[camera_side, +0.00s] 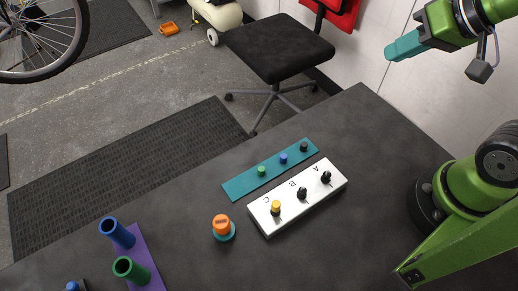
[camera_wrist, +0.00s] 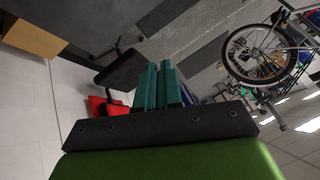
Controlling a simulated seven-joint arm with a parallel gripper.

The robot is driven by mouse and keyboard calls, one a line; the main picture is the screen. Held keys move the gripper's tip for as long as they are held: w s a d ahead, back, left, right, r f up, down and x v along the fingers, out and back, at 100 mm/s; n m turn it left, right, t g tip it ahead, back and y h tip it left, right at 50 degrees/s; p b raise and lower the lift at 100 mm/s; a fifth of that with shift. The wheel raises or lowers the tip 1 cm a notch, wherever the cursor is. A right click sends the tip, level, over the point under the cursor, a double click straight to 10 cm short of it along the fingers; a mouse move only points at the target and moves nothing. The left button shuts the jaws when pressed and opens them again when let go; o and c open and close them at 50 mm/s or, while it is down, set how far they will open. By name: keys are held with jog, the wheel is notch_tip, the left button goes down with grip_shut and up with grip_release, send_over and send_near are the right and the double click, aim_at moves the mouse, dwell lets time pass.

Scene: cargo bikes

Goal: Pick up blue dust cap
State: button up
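A small blue cap (camera_side: 283,158) stands on a teal strip (camera_side: 240,187) on the dark table, between a green cap (camera_side: 262,171) and a black cap (camera_side: 304,146). Another small blue piece (camera_side: 72,286) shows at the bottom left edge, partly cut off. My gripper (camera_side: 390,51) is high above the table at the upper right, well away from the caps, its teal fingers pointing left. In the wrist view the fingers (camera_wrist: 158,85) lie side by side, close together, with nothing seen between them. No caps can be made out in the wrist view.
A white block (camera_side: 298,196) lettered A, B, C carries several knobs, one with a yellow top. An orange-topped piece (camera_side: 222,226) stands on the table. Blue (camera_side: 117,233) and green (camera_side: 131,270) tubes stand on a purple base. An office chair (camera_side: 275,50) is behind the table.

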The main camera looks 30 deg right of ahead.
jog(key=o, duration=0.7)
jog(key=g+h, duration=0.2)
jog(key=g, duration=0.5)
send_over(284, 156)
notch_tip(284, 156, down, 7)
jog(key=shift+m, duration=0.3)
notch_tip(284, 156, down, 17)
jog(key=shift+r, duration=0.1)
